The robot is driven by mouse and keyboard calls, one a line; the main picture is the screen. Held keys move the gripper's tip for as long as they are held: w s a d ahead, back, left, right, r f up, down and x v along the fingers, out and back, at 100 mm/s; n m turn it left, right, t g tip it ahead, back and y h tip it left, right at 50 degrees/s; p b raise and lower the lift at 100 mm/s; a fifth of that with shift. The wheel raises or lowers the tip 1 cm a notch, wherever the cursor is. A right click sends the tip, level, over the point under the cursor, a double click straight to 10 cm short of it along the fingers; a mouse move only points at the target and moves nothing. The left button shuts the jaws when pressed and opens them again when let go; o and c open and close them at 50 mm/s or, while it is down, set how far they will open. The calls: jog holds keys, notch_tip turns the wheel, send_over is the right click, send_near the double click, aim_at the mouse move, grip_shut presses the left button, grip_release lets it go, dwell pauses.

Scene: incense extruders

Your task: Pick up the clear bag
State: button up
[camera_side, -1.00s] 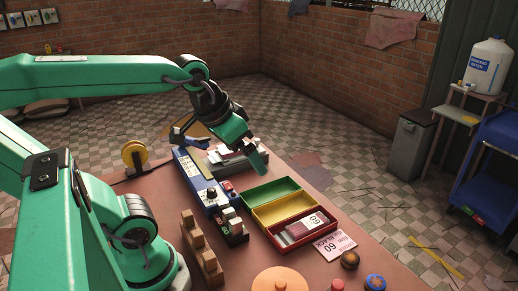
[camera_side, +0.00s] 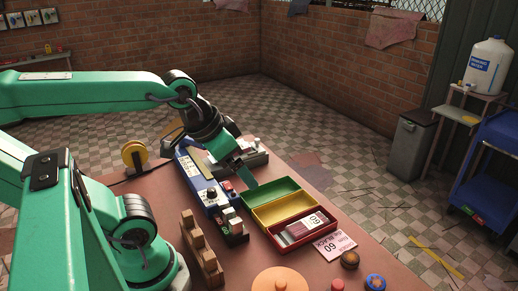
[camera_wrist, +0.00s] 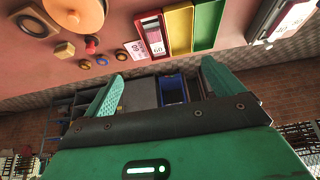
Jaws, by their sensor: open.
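A packet with a white label reading 60 (camera_side: 308,226) lies in the red compartment of a three-part tray (camera_side: 272,231). It also shows in the wrist view (camera_wrist: 153,35). It may be the clear bag, but I cannot tell whether it is clear. A pale item also lies on a grey device (camera_side: 249,160) behind the tray, too small to make out. My gripper (camera_side: 250,178) is above the table near the green compartment's far-left end, apart from the packet. In the wrist view my gripper's fingers (camera_wrist: 162,72) are spread wide with nothing between them.
A blue device (camera_side: 205,187) and a small black holder (camera_side: 232,228) stand left of the tray. A wooden rack (camera_side: 202,252) is nearer. A pink 60 card (camera_side: 333,244), a round orange disc (camera_side: 282,281) and small round items (camera_side: 350,260) lie at the front.

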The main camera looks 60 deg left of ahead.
jog(key=c, duration=0.3)
jog(key=shift+c, duration=0.2)
